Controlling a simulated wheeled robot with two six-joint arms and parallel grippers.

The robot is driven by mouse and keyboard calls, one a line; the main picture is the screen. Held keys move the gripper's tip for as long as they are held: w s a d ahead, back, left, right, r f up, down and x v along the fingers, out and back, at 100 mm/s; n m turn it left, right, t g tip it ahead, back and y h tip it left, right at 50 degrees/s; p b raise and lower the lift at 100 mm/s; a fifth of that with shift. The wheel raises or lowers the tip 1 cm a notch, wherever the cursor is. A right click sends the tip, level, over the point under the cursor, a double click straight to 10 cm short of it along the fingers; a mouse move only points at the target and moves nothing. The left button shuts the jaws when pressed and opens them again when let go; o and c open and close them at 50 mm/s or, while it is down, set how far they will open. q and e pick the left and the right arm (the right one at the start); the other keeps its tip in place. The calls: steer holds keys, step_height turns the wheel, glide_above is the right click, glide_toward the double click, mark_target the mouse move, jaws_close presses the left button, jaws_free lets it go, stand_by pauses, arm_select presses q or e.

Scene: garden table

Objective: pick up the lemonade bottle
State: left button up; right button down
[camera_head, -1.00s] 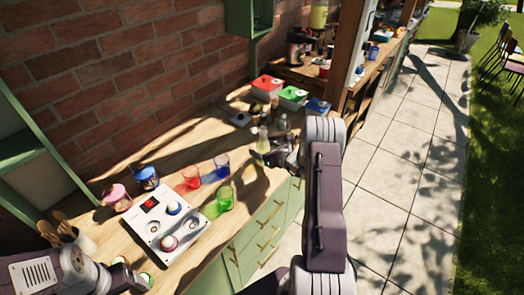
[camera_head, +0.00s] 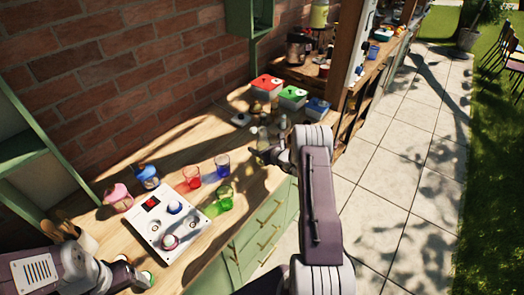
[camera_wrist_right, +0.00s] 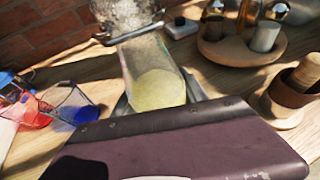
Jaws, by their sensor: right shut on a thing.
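The lemonade bottle, clear with pale yellow liquid, shows in the right wrist view (camera_wrist_right: 158,82), leaning in the picture with its upper part near the top edge. It is small in the head view (camera_head: 263,137), partly hidden by my right gripper (camera_head: 264,153). My right gripper is shut on the bottle; its fingers are mostly hidden behind the purple wrist housing in the wrist view. Whether the bottle's base touches the counter is not clear. My left gripper (camera_head: 128,273) is at the lower left over the counter, and its jaws are too unclear to read.
Red (camera_head: 191,177), blue (camera_head: 222,166) and green (camera_head: 225,196) glasses stand left of the right gripper. A white panel (camera_head: 168,222) lies nearer. A round wooden tray (camera_wrist_right: 238,52) with bottles and a wooden mortar (camera_wrist_right: 287,102) stand close on the bottle's right.

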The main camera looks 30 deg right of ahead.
mark_target(259, 140)
steer(key=shift+r, duration=0.1)
steer(key=shift+r+b, duration=0.35)
steer(key=shift+r, duration=1.4)
steer(key=shift+d+r, duration=0.25)
steer(key=shift+r, duration=0.1)
steer(key=d+r, duration=0.6)
steer(key=d, duration=0.5)
steer(key=shift+s+r+b, duration=0.25)
steer(key=shift+r+b, duration=0.1)
steer(key=shift+d, duration=0.1)
